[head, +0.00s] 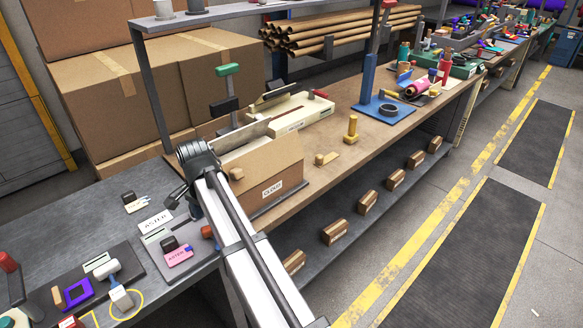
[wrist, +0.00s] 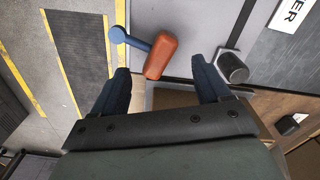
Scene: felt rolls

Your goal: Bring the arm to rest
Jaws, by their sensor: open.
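My gripper (wrist: 160,66) is open, with its two dark blue fingers spread apart in the wrist view. An orange handle with a blue end (wrist: 161,56) shows between and beyond the fingertips, over the edge of the grey bench. Nothing is seen held, and I cannot tell how far the handle is below the fingers. In the head view my arm reaches up from the bottom middle and bends beside the cardboard box (head: 262,172). The fingers are mostly hidden there. The orange handle (head: 207,232) shows just left of my arm.
The grey bench (head: 62,205) holds a printed card (head: 155,222), a pink card (head: 178,256) and a white-headed tool (head: 106,269). The wooden bench holds a cream machine (head: 290,115) and a blue stand (head: 383,108). The aisle floor on the right (head: 480,130) is clear.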

